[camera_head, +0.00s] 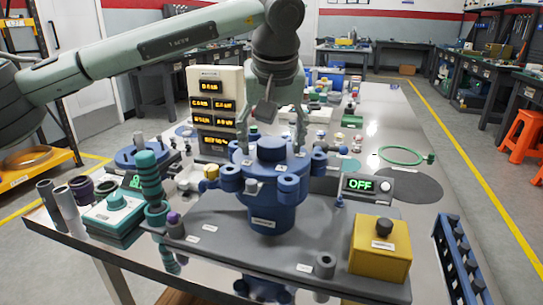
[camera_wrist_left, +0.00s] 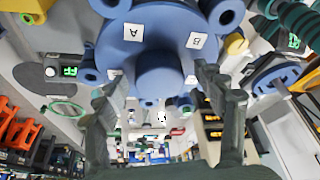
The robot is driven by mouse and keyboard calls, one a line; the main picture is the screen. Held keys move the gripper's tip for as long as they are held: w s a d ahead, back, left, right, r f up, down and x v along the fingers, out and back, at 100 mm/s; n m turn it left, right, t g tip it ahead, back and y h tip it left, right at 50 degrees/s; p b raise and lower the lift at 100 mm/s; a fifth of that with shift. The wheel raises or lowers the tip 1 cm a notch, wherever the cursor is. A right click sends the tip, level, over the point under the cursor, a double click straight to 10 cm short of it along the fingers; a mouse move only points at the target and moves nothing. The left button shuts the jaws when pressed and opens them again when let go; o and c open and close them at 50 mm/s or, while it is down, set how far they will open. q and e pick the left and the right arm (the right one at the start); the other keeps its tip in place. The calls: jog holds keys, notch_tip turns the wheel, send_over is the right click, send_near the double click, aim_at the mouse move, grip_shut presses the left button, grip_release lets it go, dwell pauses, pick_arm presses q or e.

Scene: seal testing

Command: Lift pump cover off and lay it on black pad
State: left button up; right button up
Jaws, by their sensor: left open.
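The blue pump cover (camera_head: 258,172) has a round knob (camera_head: 271,149) on top and several lugs around its rim. It appears seated on the blue pump body (camera_head: 268,218). My left gripper (camera_head: 272,138) is open at the knob, with one finger on each side. In the left wrist view, the open left gripper (camera_wrist_left: 160,80) has the knob (camera_wrist_left: 162,72) between its fingers, and labels A and B show on the cover (camera_wrist_left: 150,28). I cannot tell whether the fingers touch it. A dark round pad (camera_head: 408,186) lies flat on the table at right, seemingly the black pad. My right gripper is not in view.
A yellow box (camera_head: 380,250) with a black knob stands at front right. A display reading OFF (camera_head: 360,185) stands between pump and pad. A green ring (camera_head: 401,155) lies behind the pad. A teal coiled column (camera_head: 149,178) and a display panel (camera_head: 216,110) stand left. The pad looks bare.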

pick_arm(q)
grip_shut()
jog(key=shift+r, duration=0.15)
dwell(0.4)
